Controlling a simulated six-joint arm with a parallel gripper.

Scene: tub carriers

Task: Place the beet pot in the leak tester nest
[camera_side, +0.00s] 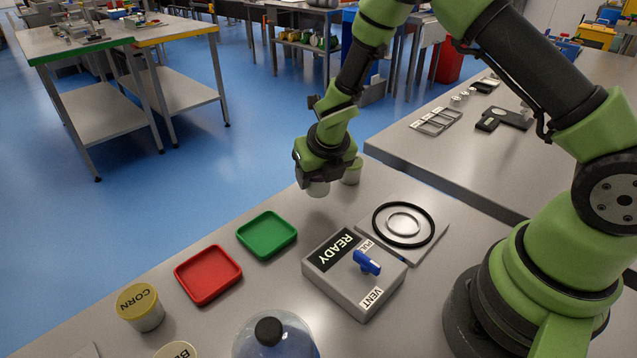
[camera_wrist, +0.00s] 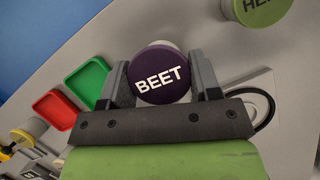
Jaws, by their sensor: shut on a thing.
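In the wrist view my gripper (camera_wrist: 163,85) is shut on the beet pot (camera_wrist: 160,72), a white pot with a dark purple lid reading BEET. In the side view my gripper (camera_side: 318,178) is at the far part of the bench, and the pot's pale body (camera_side: 318,189) shows below it. Whether the pot touches the bench I cannot tell. The leak tester is a grey box (camera_side: 335,285) with a READY label and a blue lever (camera_side: 367,262) between two labels, one reading VENT. Its nest (camera_side: 403,224), a plate with a black ring around a paler ring, is empty, right of my gripper.
A pot with a green lid (camera_wrist: 262,8) stands close to my gripper. A green tray (camera_side: 267,252), a red tray (camera_side: 208,292) and the corn pot (camera_side: 142,309) lie nearer the camera. A clear dome with a black knob (camera_side: 268,331) is at the front edge.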

